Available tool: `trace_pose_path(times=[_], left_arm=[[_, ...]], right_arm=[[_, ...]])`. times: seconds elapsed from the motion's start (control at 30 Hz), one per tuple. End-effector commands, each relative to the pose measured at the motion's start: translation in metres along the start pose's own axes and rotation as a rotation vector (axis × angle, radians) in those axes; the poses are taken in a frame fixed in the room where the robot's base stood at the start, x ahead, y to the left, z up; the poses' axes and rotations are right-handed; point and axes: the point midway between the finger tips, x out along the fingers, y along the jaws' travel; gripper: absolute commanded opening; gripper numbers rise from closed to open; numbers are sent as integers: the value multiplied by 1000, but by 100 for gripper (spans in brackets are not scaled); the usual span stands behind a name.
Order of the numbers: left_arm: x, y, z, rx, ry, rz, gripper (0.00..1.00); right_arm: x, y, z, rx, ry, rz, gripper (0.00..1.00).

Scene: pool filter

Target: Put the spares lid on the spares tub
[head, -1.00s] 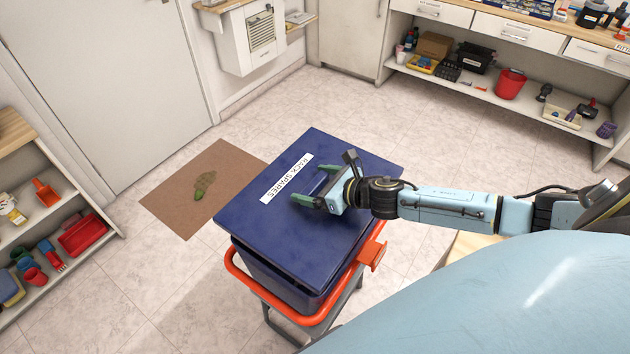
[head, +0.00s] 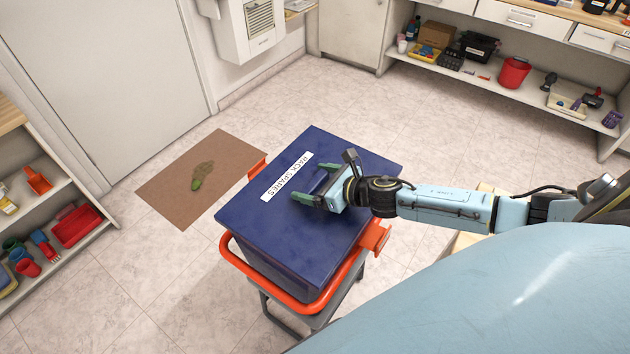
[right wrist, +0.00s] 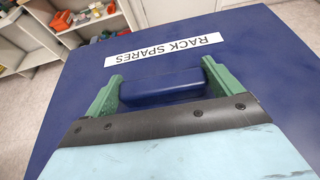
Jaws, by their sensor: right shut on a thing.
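The spares lid (head: 278,226) is a flat dark blue square with a white "RACK SPARES" label. It lies over the spares tub (head: 283,271), a dark blue box below it, and looks roughly level and lined up with it. Whether the lid's edge is fully down on the tub's rim, I cannot tell. My right gripper (head: 317,183) is shut on the lid's raised blue handle (right wrist: 162,87), with one green finger at each end. The lid hides the tub's opening. My left gripper is not in view.
The tub stands in a cart with an orange rail (head: 232,256) and grey legs. A brown mat (head: 160,197) with a green stain lies on the floor at left. Low shelves (head: 40,240) stand far left, a workbench shelf (head: 480,84) at the back right. Floor around the cart is mostly clear.

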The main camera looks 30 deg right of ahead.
Motion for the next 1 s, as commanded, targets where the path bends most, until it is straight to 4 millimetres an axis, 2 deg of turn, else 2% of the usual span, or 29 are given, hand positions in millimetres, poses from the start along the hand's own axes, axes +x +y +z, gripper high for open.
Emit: trace_pose_path(times=[1.0], left_arm=[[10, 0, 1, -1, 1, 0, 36]], right_arm=[[5, 0, -11, -1, -1, 0, 59]])
